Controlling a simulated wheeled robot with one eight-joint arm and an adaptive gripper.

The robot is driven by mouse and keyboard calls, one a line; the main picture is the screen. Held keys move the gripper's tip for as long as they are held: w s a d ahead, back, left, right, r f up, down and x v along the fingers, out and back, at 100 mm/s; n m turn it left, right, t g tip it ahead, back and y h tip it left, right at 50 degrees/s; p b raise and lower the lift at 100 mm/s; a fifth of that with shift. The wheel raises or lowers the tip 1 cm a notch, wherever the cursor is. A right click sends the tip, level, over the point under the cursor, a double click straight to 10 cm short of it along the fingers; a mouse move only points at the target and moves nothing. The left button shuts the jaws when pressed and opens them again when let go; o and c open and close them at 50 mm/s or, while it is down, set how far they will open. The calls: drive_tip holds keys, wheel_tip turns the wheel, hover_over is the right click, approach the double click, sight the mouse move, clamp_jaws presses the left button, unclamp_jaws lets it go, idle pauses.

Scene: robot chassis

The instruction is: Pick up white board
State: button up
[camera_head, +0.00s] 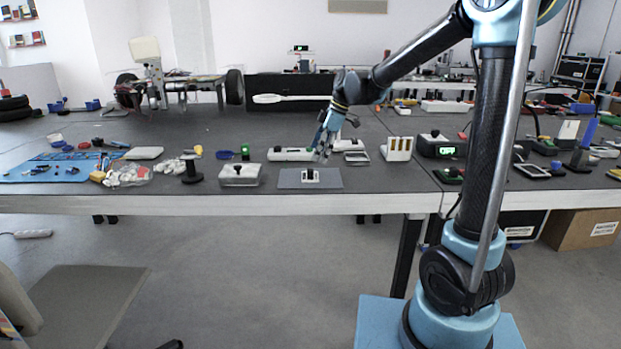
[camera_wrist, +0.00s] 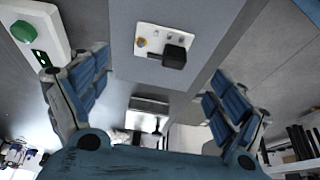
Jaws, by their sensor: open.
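A small white board (camera_head: 318,178) with a black knob-like part on it lies on a grey mat (camera_head: 289,180) near the table's front edge. In the wrist view the white board (camera_wrist: 148,38) also carries a small yellow-orange part, and it lies on the grey surface near the top centre. My gripper (camera_head: 321,153) points down over the table, just behind and above the board. In the wrist view my gripper (camera_wrist: 158,76) has its fingers spread wide with nothing between them. The board shows beyond the gap between the fingertips, apart from them.
A white device (camera_head: 288,154) lies left of my gripper; a white-topped box (camera_head: 240,175) stands left of the mat. A white unit with orange slots (camera_head: 398,149) and a black device with a green display (camera_head: 440,146) stand to the right. The mat around the board is bare.

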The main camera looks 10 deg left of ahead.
drive_tip(key=shift+x, duration=3.55)
drive_tip(key=shift+a+r, duration=0.1)
drive_tip(key=shift+r, duration=0.05)
drive_tip(key=c, duration=1.2)
drive_tip(key=shift+c, duration=0.2)
wheel_tip(320, 180, up, 10)
